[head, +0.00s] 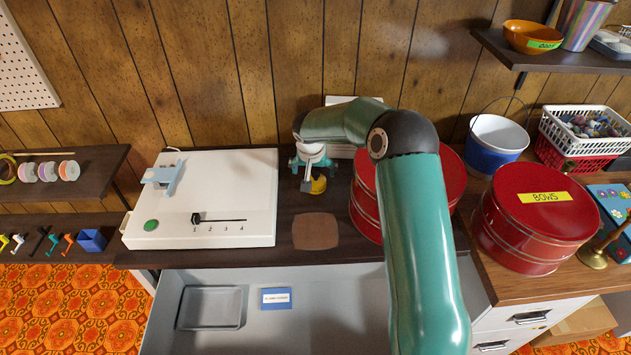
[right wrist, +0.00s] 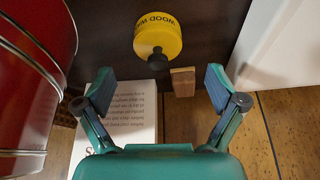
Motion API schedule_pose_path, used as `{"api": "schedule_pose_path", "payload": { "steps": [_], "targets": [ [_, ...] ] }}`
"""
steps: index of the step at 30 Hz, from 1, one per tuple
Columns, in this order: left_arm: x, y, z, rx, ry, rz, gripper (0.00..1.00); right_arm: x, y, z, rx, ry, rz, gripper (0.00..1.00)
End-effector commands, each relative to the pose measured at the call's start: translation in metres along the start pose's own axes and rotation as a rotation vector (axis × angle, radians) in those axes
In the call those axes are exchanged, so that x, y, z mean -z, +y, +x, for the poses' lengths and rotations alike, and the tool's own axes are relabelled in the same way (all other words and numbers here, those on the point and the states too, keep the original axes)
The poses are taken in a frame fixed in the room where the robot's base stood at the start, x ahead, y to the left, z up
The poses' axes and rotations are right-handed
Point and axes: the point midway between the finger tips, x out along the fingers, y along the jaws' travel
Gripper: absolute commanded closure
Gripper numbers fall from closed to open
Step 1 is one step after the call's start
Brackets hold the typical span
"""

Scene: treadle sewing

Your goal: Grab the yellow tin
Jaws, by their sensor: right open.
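The yellow tin (head: 318,185) stands on the dark worktop near the wall, partly hidden by my right gripper (head: 311,168). In the right wrist view the yellow tin (right wrist: 158,36) has dark lettering and a black cap, and sits ahead of the fingers, roughly centred. My right gripper (right wrist: 158,88) is open and empty there, with its fingers spread wider than the tin and short of it. My left gripper is not in view.
A red tin (head: 366,205) stands just right of the gripper, a white control panel (head: 205,215) to the left. A printed white box (right wrist: 128,120) and small wooden block (right wrist: 183,82) are near the fingers. A brown pad (head: 315,231) lies in front, above an open drawer (head: 335,300).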

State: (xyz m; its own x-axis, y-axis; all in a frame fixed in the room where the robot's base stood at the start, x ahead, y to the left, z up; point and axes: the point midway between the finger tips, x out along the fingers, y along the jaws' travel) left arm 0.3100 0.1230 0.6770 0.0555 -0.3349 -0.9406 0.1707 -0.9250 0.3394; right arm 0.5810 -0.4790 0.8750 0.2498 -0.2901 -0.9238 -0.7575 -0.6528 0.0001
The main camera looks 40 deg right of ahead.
Motion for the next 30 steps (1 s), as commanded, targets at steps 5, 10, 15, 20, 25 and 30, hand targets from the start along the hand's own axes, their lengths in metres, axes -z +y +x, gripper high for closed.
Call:
{"api": "schedule_pose_path", "payload": {
  "steps": [5, 10, 15, 20, 25, 30],
  "targets": [
    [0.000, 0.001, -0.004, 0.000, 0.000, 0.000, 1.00, 0.000, 0.001, 0.017, -0.001, -0.001, 0.000, 0.05],
    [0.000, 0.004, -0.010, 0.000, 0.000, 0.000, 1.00, 0.001, 0.002, 0.027, -0.002, -0.003, 0.000, 0.05],
    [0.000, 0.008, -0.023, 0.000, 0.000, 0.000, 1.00, 0.002, 0.003, 0.049, -0.002, -0.004, 0.000, 0.05],
    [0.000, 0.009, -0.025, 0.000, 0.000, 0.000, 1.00, 0.001, 0.003, 0.068, -0.001, -0.002, 0.001, 0.05],
    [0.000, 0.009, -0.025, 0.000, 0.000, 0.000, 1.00, 0.001, 0.003, 0.071, 0.001, 0.000, 0.001, 0.05],
    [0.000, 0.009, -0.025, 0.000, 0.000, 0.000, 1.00, 0.001, 0.003, 0.071, 0.001, 0.000, 0.000, 0.18]
  ]
}}
